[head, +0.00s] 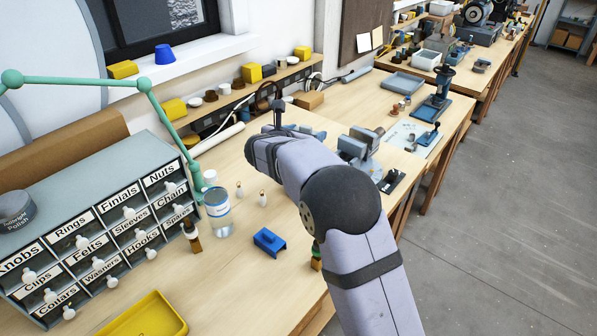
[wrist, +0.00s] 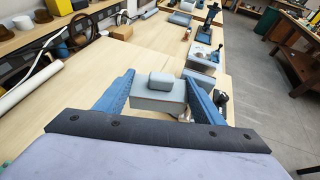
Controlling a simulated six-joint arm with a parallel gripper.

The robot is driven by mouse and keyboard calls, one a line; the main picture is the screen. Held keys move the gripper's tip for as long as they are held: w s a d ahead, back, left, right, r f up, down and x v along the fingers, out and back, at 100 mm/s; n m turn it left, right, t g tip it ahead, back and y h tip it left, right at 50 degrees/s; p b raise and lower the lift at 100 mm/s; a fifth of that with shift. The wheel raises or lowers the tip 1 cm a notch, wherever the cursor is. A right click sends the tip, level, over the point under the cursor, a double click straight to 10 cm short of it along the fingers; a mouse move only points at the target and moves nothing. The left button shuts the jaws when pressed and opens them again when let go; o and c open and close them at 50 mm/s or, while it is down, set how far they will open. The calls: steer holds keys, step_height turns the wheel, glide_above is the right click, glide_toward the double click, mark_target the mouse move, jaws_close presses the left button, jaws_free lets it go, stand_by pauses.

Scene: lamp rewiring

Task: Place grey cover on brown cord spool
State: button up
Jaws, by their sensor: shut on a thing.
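My gripper (wrist: 158,84) has two blue fingers, one on each side of a grey box-like piece (wrist: 158,101) with a smaller raised block on top. I take this piece for the grey cover; it is held upright above the bench. I cannot tell which one is the brown cord spool.
A labelled drawer cabinet (head: 100,225), a clear jar (head: 218,214), a blue bracket (head: 269,241) and a yellow tray (head: 150,318) are on the near bench. A vise (head: 358,146) stands beyond my arm. A white roll (head: 215,139) lies along the back. Bare bench lies between them.

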steer(key=shift+w+a+f+n+t+y, duration=0.15)
steer(key=shift+a+n+t+y, duration=0.05)
steer(key=shift+a+n+y, duration=0.25)
steer(key=shift+w+a+f+n+t+y, duration=0.15)
steer(key=shift+a+n+t+y, duration=0.15)
steer(key=shift+a, duration=0.2)
steer(key=shift+f+p, duration=0.85)
steer(key=shift+f, duration=4.15)
steer(key=shift+f, duration=0.1)
steer(key=o, duration=1.1)
steer(key=shift+s+a+r+b, duration=0.3)
steer(key=shift+s+b, duration=0.05)
steer(key=shift+s, duration=0.15)
steer(key=b+v, duration=0.3)
steer(key=v, duration=0.7)
steer(key=shift+s+r, duration=0.3)
